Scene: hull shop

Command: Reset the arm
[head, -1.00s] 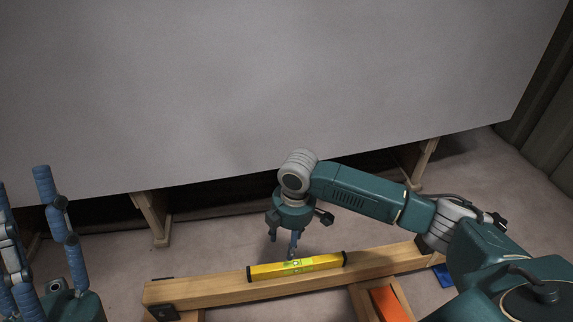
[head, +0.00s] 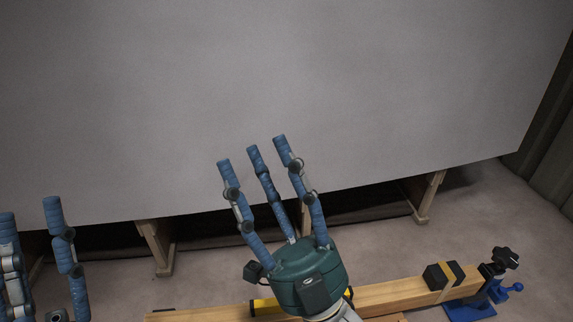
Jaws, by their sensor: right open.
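My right gripper (head: 265,160) shows in the middle of the head view. Its blue fingers are spread and point up, with nothing between them. Its green palm is in front of the wooden beam and hides part of it. My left gripper (head: 35,225) is at the left edge, cut off by the frame. Its blue fingers point up, and I cannot tell whether it is open or shut.
A wooden beam (head: 395,297) runs along the bottom, with a yellow level (head: 266,307) on it, mostly hidden by my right gripper. A blue clamp (head: 470,308) and a strapped black block (head: 436,277) are at its right end. A large grey panel (head: 300,80) on wooden supports (head: 155,245) fills the back.

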